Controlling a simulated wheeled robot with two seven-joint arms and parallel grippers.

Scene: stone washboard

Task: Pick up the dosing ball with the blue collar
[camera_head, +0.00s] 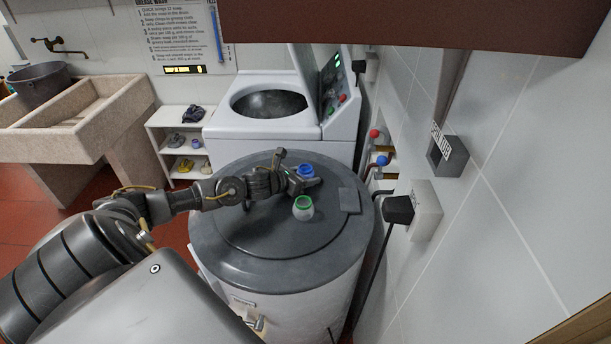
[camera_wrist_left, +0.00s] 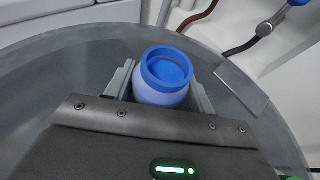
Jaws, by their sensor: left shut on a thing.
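The dosing ball with the blue collar (camera_head: 306,170) is at the far part of the round grey lid (camera_head: 260,262). My left gripper (camera_head: 306,181) is shut on it. In the left wrist view the ball (camera_wrist_left: 165,78) sits between the two fingers (camera_wrist_left: 162,92), collar up, with its lower part hidden by the gripper body. I cannot tell whether it touches the lid. A second dosing ball with a green collar (camera_head: 303,208) stands on the lid, nearer to me. My right gripper is not in view.
A flat grey plate (camera_head: 349,200) lies on the lid's right side. A white washing machine (camera_head: 262,125) with its lid raised stands behind. The tiled wall with a black plug (camera_head: 398,209) and taps is close on the right. A stone sink (camera_head: 75,118) is at the left.

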